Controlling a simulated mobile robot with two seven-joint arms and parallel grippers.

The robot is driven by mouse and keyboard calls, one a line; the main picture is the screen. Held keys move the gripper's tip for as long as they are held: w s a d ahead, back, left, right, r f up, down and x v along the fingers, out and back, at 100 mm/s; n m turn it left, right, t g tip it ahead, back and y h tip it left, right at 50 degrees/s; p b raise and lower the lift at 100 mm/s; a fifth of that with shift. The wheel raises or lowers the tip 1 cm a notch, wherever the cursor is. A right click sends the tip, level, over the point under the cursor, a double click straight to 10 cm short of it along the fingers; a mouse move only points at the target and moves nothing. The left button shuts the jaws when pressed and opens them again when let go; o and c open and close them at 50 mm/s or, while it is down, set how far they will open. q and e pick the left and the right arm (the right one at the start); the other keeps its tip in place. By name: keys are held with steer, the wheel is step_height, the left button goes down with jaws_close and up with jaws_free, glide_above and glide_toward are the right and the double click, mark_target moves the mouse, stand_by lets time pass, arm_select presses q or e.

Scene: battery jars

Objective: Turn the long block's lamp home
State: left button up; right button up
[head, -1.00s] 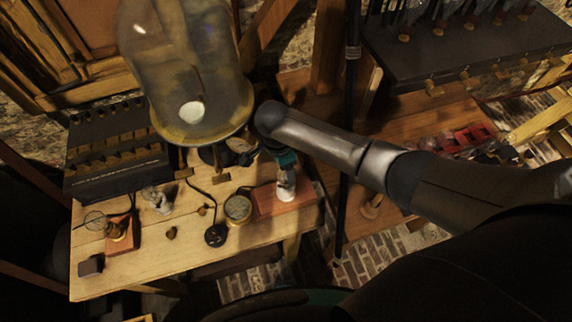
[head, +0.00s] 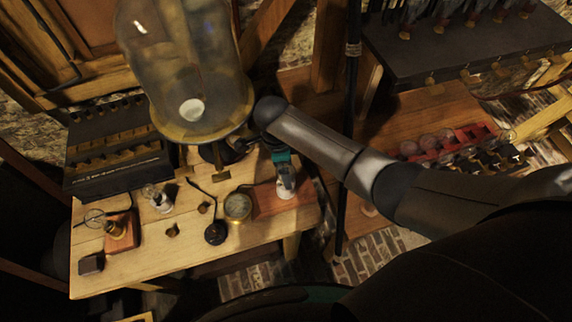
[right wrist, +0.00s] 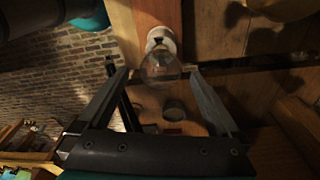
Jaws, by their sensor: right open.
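The long block (head: 266,201) is a reddish wooden block at the right end of the workbench. Its lamp (head: 286,187), a clear bulb in a white socket, stands on it, partly covered by my right gripper (head: 285,171). In the right wrist view the fingers of the right gripper (right wrist: 160,76) are spread apart. The glass bulb (right wrist: 160,64) shows between the fingertips, with the white socket (right wrist: 161,40) beyond it. I cannot tell whether either finger touches the glass. My left gripper is not in view.
A smaller block (head: 121,236) with a lamp and a loose bulb (head: 157,198) are farther left. A black battery rack (head: 115,155) is at the back.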

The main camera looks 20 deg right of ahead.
steer(key=shift+r, duration=0.15)
step_height(320, 180, up, 15)
steer(key=a, duration=0.1)
steer(key=shift+w+a+b, duration=0.25)
steer(key=shift+a+b, duration=0.05)
steer(key=shift+a, duration=0.1)
